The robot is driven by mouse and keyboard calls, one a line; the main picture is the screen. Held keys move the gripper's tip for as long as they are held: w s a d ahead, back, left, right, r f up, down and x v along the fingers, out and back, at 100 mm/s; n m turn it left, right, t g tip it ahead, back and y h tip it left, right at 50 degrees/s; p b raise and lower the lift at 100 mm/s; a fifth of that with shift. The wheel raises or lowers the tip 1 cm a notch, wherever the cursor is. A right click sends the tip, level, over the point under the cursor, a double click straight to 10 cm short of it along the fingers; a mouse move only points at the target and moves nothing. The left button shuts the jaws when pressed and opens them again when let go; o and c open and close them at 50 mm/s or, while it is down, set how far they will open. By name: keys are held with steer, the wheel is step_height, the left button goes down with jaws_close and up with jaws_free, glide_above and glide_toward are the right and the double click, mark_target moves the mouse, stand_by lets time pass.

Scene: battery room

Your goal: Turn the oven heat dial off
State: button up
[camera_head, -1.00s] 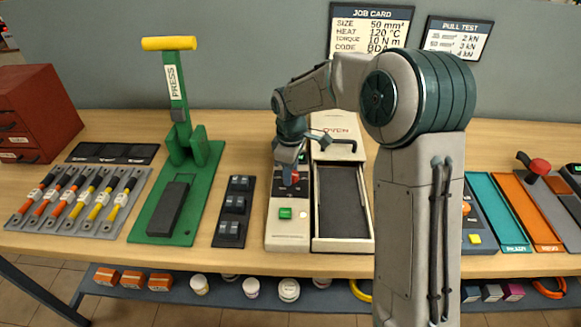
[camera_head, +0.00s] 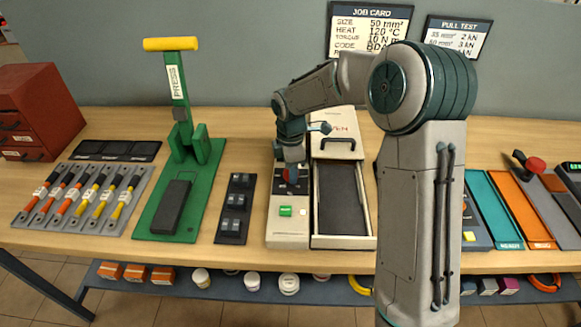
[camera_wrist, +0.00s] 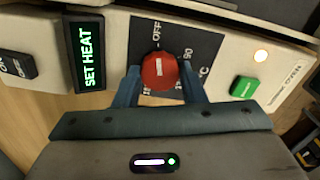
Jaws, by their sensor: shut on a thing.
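The oven (camera_head: 288,235) is a pale unit on the bench, with a dark open tray beside its control panel. Its red heat dial (camera_wrist: 159,70) sits on a dark scale plate (camera_wrist: 205,45) in the wrist view. The dial's white mark points up toward the word OFF. My gripper (camera_wrist: 160,88) is shut on the dial, one finger on each side. In the head view my gripper (camera_head: 290,178) covers most of the dial from above.
A black switch (camera_wrist: 17,65) is at the left. A green press (camera_head: 180,190) and a dark switch strip (camera_head: 236,208) stand left of the oven. Bare bench lies behind.

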steer(key=shift+r, duration=0.1)
steer(key=o, duration=1)
step_height(320, 180, up, 14)
steer(key=s+d+m+t, duration=0.1)
steer(key=s+d+m, duration=0.4)
steer(key=s+m, duration=0.2)
steer(key=s+d+f+m+t, duration=0.1)
steer(key=s+d+m, duration=0.4)
steer(key=s, duration=0.5)
steer(key=s+d+f+m+t, duration=0.1)
steer(key=s+d+m, duration=0.4)
steer(key=s+m, duration=0.3)
steer(key=shift+s+d+m, duration=0.25)
steer(key=shift+s+m, duration=0.15)
steer(key=shift+s, duration=0.05)
